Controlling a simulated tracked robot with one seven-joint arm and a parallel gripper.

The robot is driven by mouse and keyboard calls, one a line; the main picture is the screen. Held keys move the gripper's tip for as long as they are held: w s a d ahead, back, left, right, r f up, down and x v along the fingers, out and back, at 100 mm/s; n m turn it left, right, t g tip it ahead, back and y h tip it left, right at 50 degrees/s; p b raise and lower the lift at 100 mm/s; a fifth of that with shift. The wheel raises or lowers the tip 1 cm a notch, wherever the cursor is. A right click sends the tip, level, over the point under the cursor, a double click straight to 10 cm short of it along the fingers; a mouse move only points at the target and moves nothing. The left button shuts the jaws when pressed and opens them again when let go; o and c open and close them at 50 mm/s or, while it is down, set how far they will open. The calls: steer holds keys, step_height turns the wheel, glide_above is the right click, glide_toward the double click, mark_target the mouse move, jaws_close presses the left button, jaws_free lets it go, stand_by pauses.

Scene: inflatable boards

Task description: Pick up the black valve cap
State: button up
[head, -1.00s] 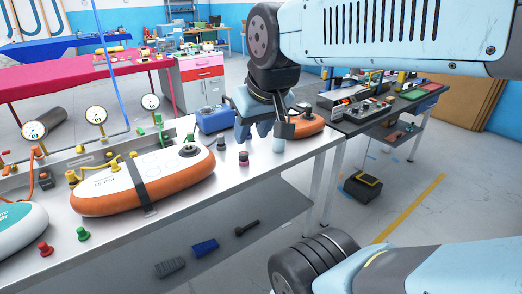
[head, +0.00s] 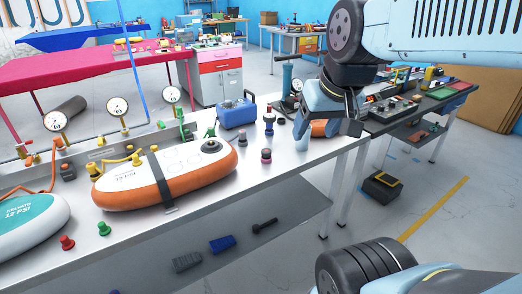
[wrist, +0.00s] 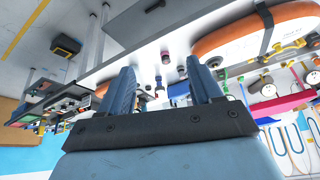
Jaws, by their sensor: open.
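My gripper (head: 330,124) hangs open and empty over the right part of the metal bench. In the wrist view my gripper's fingers (wrist: 163,74) are spread, with small bench items beyond them. Several small caps stand left of the gripper. One is dark and pinkish (head: 266,156), near the front edge; it seems to show in the wrist view as a dark and pink piece (wrist: 181,70). A small dark cap (head: 281,121) lies farther back, beside a taller dark-blue piece (head: 269,122). I cannot tell surely which one is the black valve cap. No cap touches the fingers.
An orange-edged inflatable board (head: 160,184) lies on the bench at left; another orange one (head: 318,129) is partly hidden by my gripper. Red (head: 67,242) and green (head: 104,229) caps stand at front left.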

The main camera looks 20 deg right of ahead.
steer(key=shift+o, duration=0.6)
steer(key=w+a+f+m+g+y, duration=0.4)
steer(key=w+f+y, duration=0.1)
steer(key=f, duration=0.4)
steer(key=shift+w+a+m+g, duration=0.15)
steer(key=shift+a+m+g, duration=0.1)
steer(key=shift+m+g, duration=0.15)
steer(key=m+t+y, duration=0.5)
steer(key=m+t, duration=0.9)
steer(key=m, duration=1)
glide_toward(267, 151)
steer(key=x, duration=0.5)
steer(key=shift+w+d+f, duration=0.2)
steer(key=shift+d, duration=0.05)
steer(key=shift+x, duration=2.6)
steer(key=shift+s+a, duration=0.1)
steer(key=shift+s, duration=0.05)
steer(key=shift+c, duration=0.3)
